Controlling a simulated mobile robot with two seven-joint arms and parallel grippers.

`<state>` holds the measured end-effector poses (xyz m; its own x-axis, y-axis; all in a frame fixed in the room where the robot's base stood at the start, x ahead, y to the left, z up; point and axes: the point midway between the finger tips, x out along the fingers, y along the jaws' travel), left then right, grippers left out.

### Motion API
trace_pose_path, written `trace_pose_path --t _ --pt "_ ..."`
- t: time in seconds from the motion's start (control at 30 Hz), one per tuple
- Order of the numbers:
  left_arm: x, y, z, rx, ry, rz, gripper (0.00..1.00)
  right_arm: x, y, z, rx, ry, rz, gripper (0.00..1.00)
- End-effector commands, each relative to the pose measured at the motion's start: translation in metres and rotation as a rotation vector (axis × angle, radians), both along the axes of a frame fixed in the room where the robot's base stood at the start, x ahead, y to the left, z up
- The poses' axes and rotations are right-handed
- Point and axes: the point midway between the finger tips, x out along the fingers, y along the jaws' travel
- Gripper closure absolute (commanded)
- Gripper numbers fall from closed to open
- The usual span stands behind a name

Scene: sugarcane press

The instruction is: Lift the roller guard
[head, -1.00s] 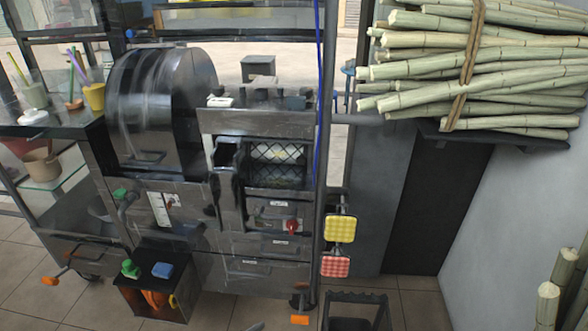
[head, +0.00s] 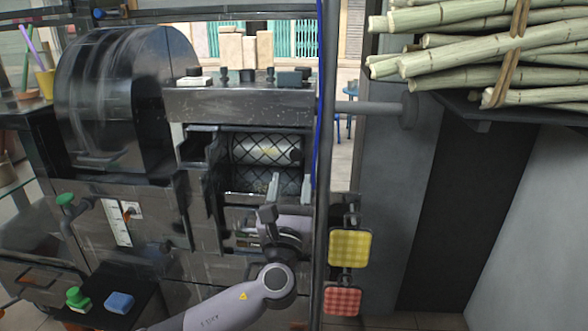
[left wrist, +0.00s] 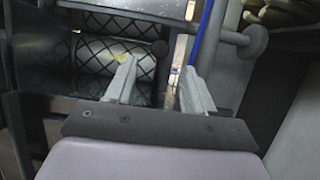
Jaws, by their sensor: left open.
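The roller guard (head: 262,178) is a dark diamond-mesh cover over pale metal rollers (head: 262,152) in the press opening. It hangs down and looks shut. Its mesh also shows at the upper left of the left wrist view (left wrist: 93,50), with a dark round knob (left wrist: 160,47) at its right edge. My left gripper (head: 289,187) is open and empty, in front of the guard's lower right part. Its fingers (left wrist: 158,84) point up toward the knob side, and I see no clear contact with the guard. My right gripper is not in view.
A thin upright post (head: 326,130) with a blue cable stands just right of the guard. Yellow (head: 349,248) and red checked (head: 342,301) pads hang beside it. A large dark drum housing (head: 115,100) is at left. Sugarcane bundles (head: 470,45) lie on the upper right shelf.

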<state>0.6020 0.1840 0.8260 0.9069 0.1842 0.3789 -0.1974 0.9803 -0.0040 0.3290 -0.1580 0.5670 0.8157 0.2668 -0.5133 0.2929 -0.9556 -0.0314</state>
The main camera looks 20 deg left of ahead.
Motion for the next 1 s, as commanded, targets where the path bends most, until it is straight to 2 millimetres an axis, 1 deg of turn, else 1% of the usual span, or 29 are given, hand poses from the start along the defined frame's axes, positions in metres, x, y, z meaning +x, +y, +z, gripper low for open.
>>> trace_pose_path --t 0.17,0.4,0.5,0.7,0.93,0.97,1.0 --pt "0.015 0.003 0.009 0.011 -0.007 0.005 0.47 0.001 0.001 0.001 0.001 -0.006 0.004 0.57" --pt "0.046 0.010 0.021 0.007 -0.005 0.005 0.47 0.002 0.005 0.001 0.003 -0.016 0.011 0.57" --pt "0.055 0.011 0.024 0.008 -0.004 0.004 0.47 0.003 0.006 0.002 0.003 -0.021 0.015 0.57" --pt "0.064 0.013 0.028 0.005 -0.003 0.003 0.47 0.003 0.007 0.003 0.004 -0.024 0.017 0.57" --pt "0.064 0.013 0.028 0.004 -0.002 0.002 0.47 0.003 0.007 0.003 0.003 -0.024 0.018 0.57" --pt "0.064 0.013 0.028 0.004 -0.002 0.002 0.57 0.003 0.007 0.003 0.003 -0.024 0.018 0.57" --pt "0.064 0.013 0.028 0.004 -0.002 0.002 0.70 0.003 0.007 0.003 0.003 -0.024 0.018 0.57"
